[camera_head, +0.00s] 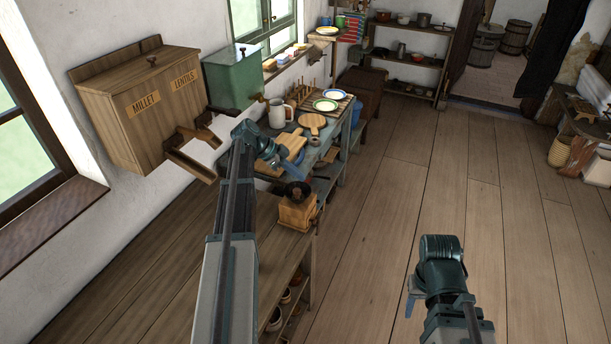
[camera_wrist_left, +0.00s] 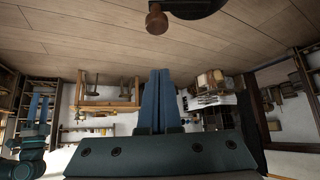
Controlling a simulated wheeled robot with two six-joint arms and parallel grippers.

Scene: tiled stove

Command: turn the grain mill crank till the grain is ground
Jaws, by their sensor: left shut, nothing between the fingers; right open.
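In the left wrist view, a brown knob (camera_wrist_left: 157,20), apparently the crank's, shows at the top edge beside a dark rounded part. My left gripper (camera_head: 297,172) is just above and behind the mill. Its blue fingers (camera_wrist_left: 155,85) are closed together, empty and apart from the knob. My right gripper (camera_head: 410,299) is low at the right over open floor, partly hidden by its wrist. Its fingers (camera_wrist_left: 38,108) show spread in the left wrist view. The grain is not visible.
The wooden bin labelled millet and lentils (camera_head: 142,108) and a green box (camera_head: 235,82) are on the left wall. Cutting boards (camera_head: 284,151), a mug (camera_head: 277,113) and plates (camera_head: 325,104) lie beyond the mill. The floor (camera_head: 400,190) to the right is clear.

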